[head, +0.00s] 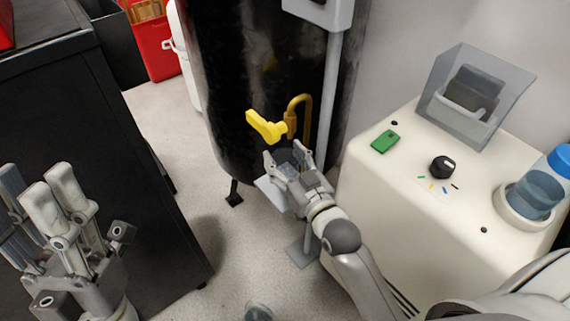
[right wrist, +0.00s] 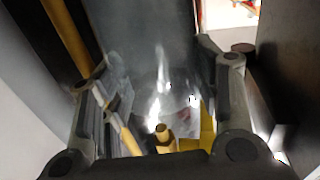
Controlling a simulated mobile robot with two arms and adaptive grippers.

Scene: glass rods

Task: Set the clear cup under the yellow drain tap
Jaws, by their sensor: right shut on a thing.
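The yellow tap handle (head: 265,126) sticks out from the front of the black tank, with a brass pipe (head: 299,103) curving beside it. My right gripper (head: 290,158) is just below the tap, shut on the clear cup (head: 285,171). The cup is mostly hidden by the fingers in the head view. In the right wrist view the clear cup (right wrist: 160,75) shows as a blurred, see-through shape between the fingers, with yellow tap parts (right wrist: 207,130) near it. I cannot tell whether it rests on the support. My left gripper (head: 40,190) is open and empty at the lower left.
A white machine (head: 370,190) with a black knob (head: 442,167) and a blue-capped bottle (head: 540,185) stands right. A black cabinet (head: 90,130) stands left. The floor between is mostly clear.

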